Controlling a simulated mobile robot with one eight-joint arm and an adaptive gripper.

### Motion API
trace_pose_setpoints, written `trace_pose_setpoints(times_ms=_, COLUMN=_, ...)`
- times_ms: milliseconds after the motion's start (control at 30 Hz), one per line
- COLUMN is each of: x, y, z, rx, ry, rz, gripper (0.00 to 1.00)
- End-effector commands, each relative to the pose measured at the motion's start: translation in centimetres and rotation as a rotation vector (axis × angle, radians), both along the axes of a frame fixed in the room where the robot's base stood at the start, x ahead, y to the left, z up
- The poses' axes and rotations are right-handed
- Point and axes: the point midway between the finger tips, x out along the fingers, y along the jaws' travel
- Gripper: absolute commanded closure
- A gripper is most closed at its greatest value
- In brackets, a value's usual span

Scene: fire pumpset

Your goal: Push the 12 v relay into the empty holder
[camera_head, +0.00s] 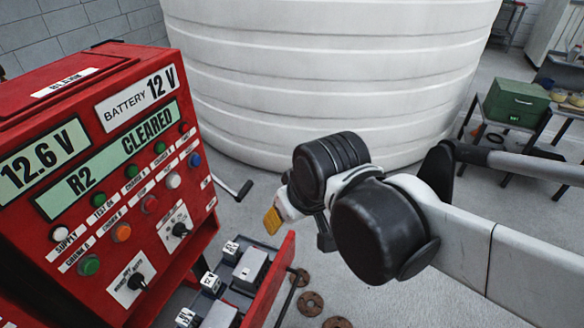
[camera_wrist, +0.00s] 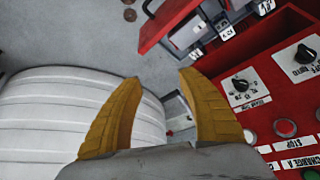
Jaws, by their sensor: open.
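My gripper (camera_head: 272,221) is in the air above and just behind a red open tray (camera_head: 272,283) at the cabinet's lower front. Its two yellow fingers stand apart in the wrist view (camera_wrist: 160,78), with nothing held between them. In the tray are small white labelled blocks (camera_head: 231,250) and larger grey boxes (camera_head: 250,270). The wrist view shows a grey box (camera_wrist: 186,36) and a white labelled block (camera_wrist: 226,32) at the top.
The red control cabinet (camera_head: 75,80) stands at left; its displays read "12.6 V" and "R2 CLEARED". Lamps and rotary switches (camera_head: 178,230) stick out of its face. A large white ribbed tank (camera_head: 330,75) fills the back. Several brown discs (camera_head: 310,303) lie on the floor.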

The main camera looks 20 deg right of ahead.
Motion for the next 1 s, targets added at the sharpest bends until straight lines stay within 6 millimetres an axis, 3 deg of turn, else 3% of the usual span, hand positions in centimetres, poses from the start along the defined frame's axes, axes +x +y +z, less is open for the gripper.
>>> trace_pose_setpoints(times_ms=33, x=-0.9, y=-1.8, z=0.3, rx=0.012, ry=-0.032, rz=-0.063, gripper=0.53)
trace_pose_setpoints(times_ms=100, x=-1.7, y=-3.7, z=0.8, rx=0.027, ry=-0.076, rz=-0.136, gripper=0.53)
trace_pose_setpoints(times_ms=300, x=-3.1, y=-6.3, z=1.2, rx=0.049, ry=-0.145, rz=-0.243, gripper=0.53)
trace_pose_setpoints(times_ms=1000, x=-3.1, y=-6.4, z=0.8, rx=0.051, ry=-0.151, rz=-0.251, gripper=0.53)
